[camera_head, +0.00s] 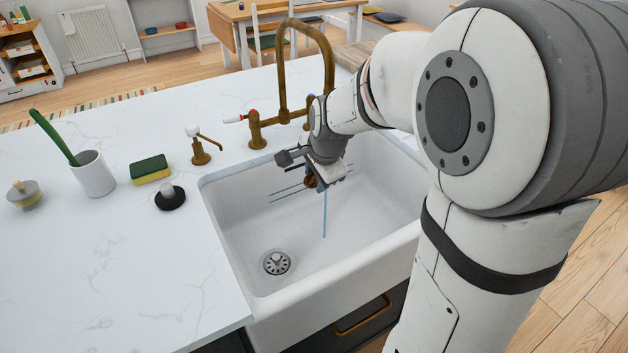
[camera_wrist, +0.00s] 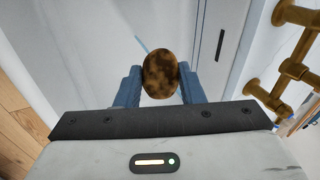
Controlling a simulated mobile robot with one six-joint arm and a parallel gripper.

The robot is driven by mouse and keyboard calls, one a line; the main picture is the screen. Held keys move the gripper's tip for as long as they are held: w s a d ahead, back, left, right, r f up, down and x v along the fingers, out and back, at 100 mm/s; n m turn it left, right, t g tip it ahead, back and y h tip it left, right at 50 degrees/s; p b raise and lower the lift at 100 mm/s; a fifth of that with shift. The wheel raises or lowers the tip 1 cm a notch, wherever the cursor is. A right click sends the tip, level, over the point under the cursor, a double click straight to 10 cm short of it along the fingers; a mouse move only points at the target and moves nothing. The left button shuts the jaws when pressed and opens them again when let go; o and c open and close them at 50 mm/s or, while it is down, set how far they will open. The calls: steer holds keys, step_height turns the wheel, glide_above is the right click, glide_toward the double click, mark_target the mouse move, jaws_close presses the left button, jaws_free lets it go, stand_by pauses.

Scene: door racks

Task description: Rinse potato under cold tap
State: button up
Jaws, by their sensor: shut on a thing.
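The potato (camera_wrist: 160,75) is brown with dark patches. It sits between the two blue fingers of my gripper (camera_wrist: 160,88), which is shut on it. In the head view my gripper (camera_head: 314,181) holds the potato over the white sink (camera_head: 240,225), well above its floor. The brass tap (camera_head: 283,75) arches above and behind my gripper, and its spout end is hidden by my arm. A thin blue water stream (camera_head: 324,214) falls into the sink below my gripper. The stream also shows in the wrist view (camera_wrist: 141,44), just beyond the potato. I cannot tell whether water touches the potato.
A red-tipped tap handle (camera_head: 236,118) and a brass soap pump (camera_head: 199,150) stand behind the sink. A sponge (camera_head: 150,169), a black stopper (camera_head: 170,197) and a white cup with a green brush (camera_head: 94,173) stand to the left. The drain (camera_head: 275,263) is uncovered.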

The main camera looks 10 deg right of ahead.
steer(key=shift+w+d+f, duration=0.2)
steer(key=shift+w+d, duration=0.15)
steer(key=shift+w, duration=0.45)
steer(key=shift+w+d+f, duration=0.15)
steer(key=shift+w+d, duration=0.15)
steer(key=shift+w, duration=0.45)
steer(key=shift+w+d+f, duration=0.2)
steer(key=shift+w+d, duration=0.15)
steer(key=shift+w, duration=0.45)
steer(key=shift+d, duration=0.1)
steer(key=shift+s+d+b, duration=0.25)
steer(key=shift+d+b, duration=0.05)
steer(key=shift+d, duration=0.15)
steer(key=shift+w+a, duration=0.1)
steer(key=shift+a, duration=0.1)
steer(key=shift+w+a, duration=0.15)
steer(key=shift+a, duration=0.25)
steer(key=shift+d, duration=0.15)
steer(key=shift+s+d, duration=0.25)
steer(key=shift+d, duration=0.2)
